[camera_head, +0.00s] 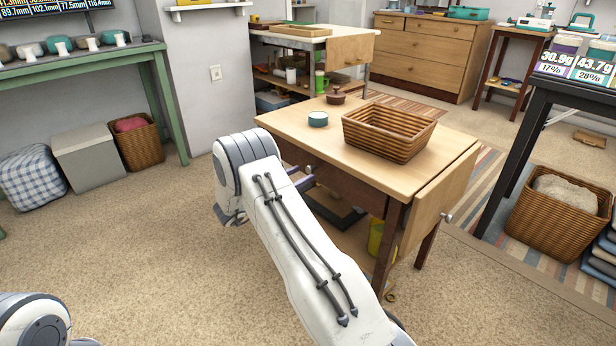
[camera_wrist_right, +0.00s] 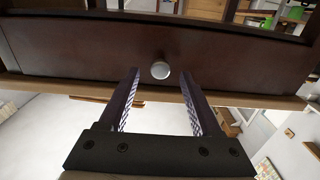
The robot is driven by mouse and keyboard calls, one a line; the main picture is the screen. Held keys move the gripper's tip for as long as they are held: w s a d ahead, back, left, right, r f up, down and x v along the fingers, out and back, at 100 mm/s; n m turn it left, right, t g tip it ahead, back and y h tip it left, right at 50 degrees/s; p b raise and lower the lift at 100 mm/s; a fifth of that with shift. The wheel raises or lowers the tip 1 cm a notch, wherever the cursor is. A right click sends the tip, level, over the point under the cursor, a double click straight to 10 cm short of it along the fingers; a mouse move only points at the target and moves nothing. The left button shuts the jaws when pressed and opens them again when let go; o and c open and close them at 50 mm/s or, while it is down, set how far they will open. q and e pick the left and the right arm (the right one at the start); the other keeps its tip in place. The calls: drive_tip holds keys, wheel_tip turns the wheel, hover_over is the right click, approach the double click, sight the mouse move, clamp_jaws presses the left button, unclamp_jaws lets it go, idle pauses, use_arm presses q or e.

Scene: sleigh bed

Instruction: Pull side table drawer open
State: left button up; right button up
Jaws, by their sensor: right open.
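The wooden side table (camera_head: 282,123) stands in the middle of the head view. Its dark drawer front (camera_head: 345,184) is partly hidden behind my right arm. In the right wrist view the dark brown drawer front (camera_wrist_right: 80,50) spans the picture, with a round pale knob (camera_wrist_right: 160,70) at its middle. My right gripper (camera_wrist_right: 160,78) is open, with its fingertips to either side of the knob and visible gaps between. In the head view only a purple finger of the right gripper (camera_head: 304,178) shows beside the drawer front. The left gripper is out of view.
A yellow bin (camera_head: 376,238) is underneath. A dark table (camera_head: 540,92) stands to the right. Open carpet (camera_head: 150,240) lies to the left.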

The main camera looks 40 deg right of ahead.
sight(308, 171)
drive_tip(key=shift+w+d+b, duration=0.2)
drive_tip(key=shift+d+b, duration=0.25)
drive_tip(key=shift+d, duration=1.5)
clamp_jaws()
